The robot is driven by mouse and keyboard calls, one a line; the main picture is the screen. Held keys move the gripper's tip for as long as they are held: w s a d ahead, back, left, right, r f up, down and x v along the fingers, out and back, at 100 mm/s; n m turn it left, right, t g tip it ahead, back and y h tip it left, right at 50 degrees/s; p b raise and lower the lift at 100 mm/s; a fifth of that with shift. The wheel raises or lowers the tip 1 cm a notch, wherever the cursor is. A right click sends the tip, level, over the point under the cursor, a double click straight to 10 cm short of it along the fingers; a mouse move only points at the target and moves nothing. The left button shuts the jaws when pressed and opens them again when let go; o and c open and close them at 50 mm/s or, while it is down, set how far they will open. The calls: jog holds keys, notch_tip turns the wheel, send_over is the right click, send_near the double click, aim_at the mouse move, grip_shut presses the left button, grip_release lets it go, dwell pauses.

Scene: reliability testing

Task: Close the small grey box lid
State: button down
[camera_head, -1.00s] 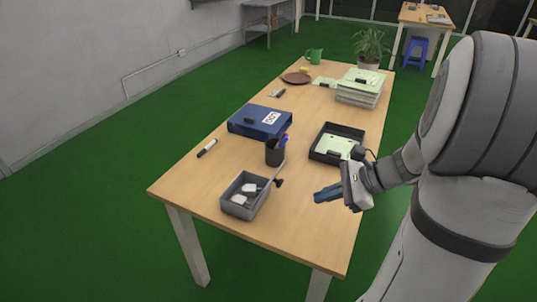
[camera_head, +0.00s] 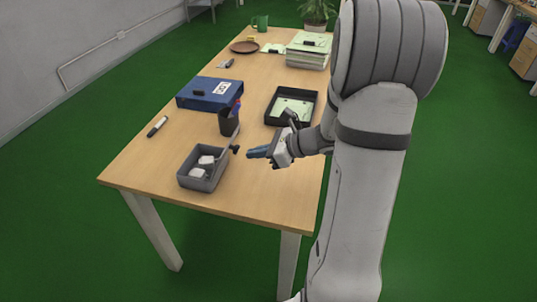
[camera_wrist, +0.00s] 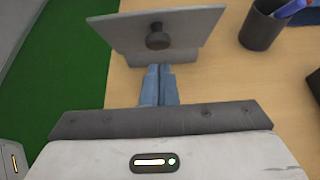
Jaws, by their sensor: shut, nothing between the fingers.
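The small grey box (camera_head: 200,180) sits near the front edge of the table and holds white items. Its lid (camera_head: 227,146) stands open and upright on the box's right side, seen almost edge-on. A dark round knob (camera_head: 235,149) sticks out from the lid toward my gripper. My gripper (camera_head: 250,153) is shut and empty, just right of the knob. In the wrist view the lid (camera_wrist: 190,30) and knob (camera_wrist: 158,38) are ahead of my blue fingertips (camera_wrist: 158,70), with the knob in line with them. Whether the fingertips touch the lid is unclear.
A dark pen cup (camera_head: 229,122) stands just behind the lid and shows at the upper right in the wrist view (camera_wrist: 261,28). A black tray (camera_head: 291,107) and a blue binder (camera_head: 208,95) lie farther back. A marker (camera_head: 157,127) lies left. The front right tabletop is clear.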

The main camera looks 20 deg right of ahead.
jog(key=shift+w+a+r, duration=0.35)
jog(key=shift+w+a, duration=0.1)
jog(key=shift+a, duration=0.25)
